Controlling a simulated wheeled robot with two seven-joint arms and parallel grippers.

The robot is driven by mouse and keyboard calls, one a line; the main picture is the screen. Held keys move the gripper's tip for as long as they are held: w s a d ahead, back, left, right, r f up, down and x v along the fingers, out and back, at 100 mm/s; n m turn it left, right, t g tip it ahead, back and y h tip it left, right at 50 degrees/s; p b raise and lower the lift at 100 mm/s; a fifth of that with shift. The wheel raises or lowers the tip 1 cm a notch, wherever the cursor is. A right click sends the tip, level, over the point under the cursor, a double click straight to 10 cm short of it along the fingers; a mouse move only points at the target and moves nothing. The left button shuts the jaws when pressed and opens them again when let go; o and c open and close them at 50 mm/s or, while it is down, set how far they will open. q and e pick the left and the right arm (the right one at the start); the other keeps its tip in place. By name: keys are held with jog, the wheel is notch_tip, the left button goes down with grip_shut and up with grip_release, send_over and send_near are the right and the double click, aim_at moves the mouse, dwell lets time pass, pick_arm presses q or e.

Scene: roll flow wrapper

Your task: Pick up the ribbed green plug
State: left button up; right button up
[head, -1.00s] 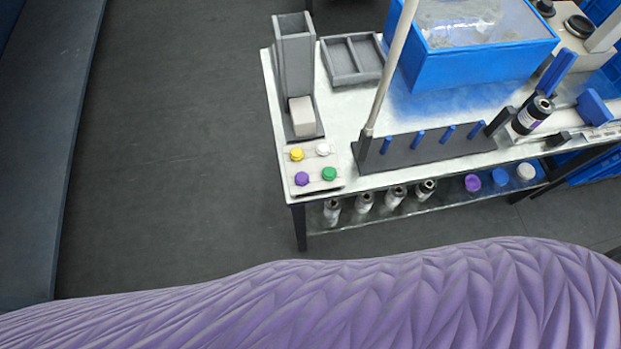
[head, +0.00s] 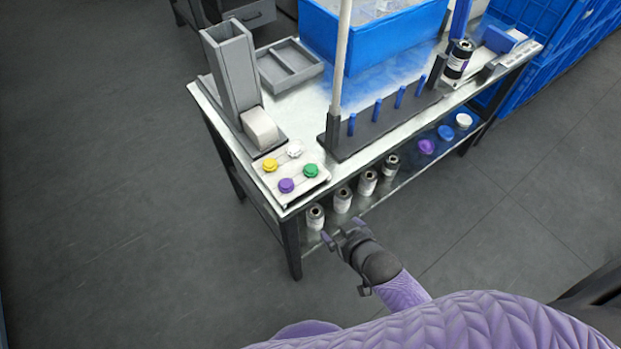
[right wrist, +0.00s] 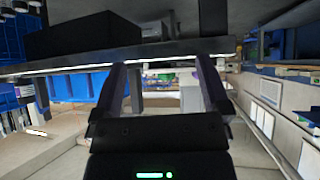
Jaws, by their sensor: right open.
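The green plug (head: 310,170) sits in the front right spot of a pale plug tray (head: 291,200) at the table's front left corner. A yellow plug (head: 270,165), a white plug (head: 295,149) and a purple plug (head: 286,185) sit beside it in the same tray. My right gripper (head: 340,236) is in front of the table, apart from the plug and nearer to me. In the right wrist view its two fingers (right wrist: 160,85) are spread with nothing between them. The green plug cannot be made out there. My left gripper is not in view.
A grey upright chute (head: 232,68) with a white block (head: 260,127) stands behind the tray. A dark rack with blue pegs (head: 380,127) and a pale pole (head: 341,55) stand to the right. Several rolls (head: 343,199) fill the lower shelf. Floor to the left is clear.

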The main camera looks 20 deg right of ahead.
aim_at(314, 172)
jog(key=w+a+r+t+b, duration=0.1)
jog(key=w+r+t+b, duration=0.2)
jog(key=w+r, duration=0.3)
jog(key=shift+y, duration=0.4)
jog(key=b+x, duration=0.5)
jog(key=x, duration=0.4)
jog(key=shift+d+r, duration=0.1)
jog(key=shift+d, duration=0.1)
jog(key=shift+w, duration=0.35)
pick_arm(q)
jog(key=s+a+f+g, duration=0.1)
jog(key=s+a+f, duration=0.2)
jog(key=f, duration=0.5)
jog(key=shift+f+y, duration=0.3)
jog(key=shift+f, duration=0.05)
pick_arm(e)
jog(key=shift+r, duration=0.15)
jog(key=c, duration=0.9)
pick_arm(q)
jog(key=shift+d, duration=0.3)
pick_arm(e)
grip_shut()
